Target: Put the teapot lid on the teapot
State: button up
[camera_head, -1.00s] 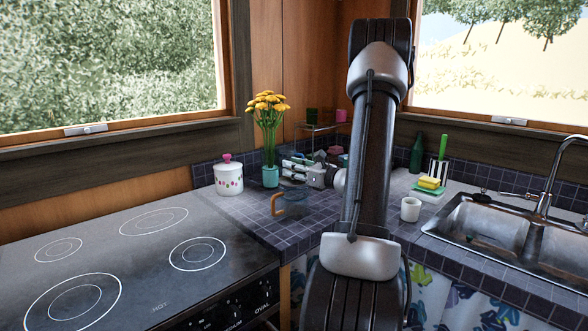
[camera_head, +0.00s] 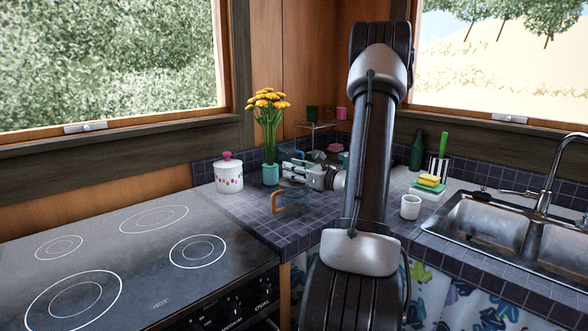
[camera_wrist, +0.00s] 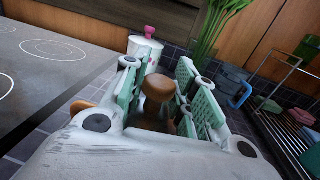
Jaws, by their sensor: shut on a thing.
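The teapot (camera_head: 295,200) is clear glass with an orange-brown handle (camera_head: 275,202) on its left. It stands on the tiled counter, and a bit of the handle also shows at the left edge of my fingers in the wrist view (camera_wrist: 80,107). My gripper (camera_head: 295,172) is right above the teapot, its fingers pointing left. It is shut on the brown knob of the teapot lid (camera_wrist: 157,88), seen between the green finger pads in the wrist view. The rest of the lid is hidden by the gripper, so I cannot tell whether it touches the rim.
A white dotted canister (camera_head: 229,177) with a pink lid and a turquoise vase of yellow flowers (camera_head: 270,174) stand behind on the left. A blue mug (camera_wrist: 233,84) and a wire rack (camera_wrist: 280,105) are behind. A white cup (camera_head: 410,207) is right of my arm.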

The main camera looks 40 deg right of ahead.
jog(key=o, duration=1.1)
jog(key=shift+s, duration=0.1)
jog(key=v, duration=1.2)
jog(key=shift+f, duration=0.1)
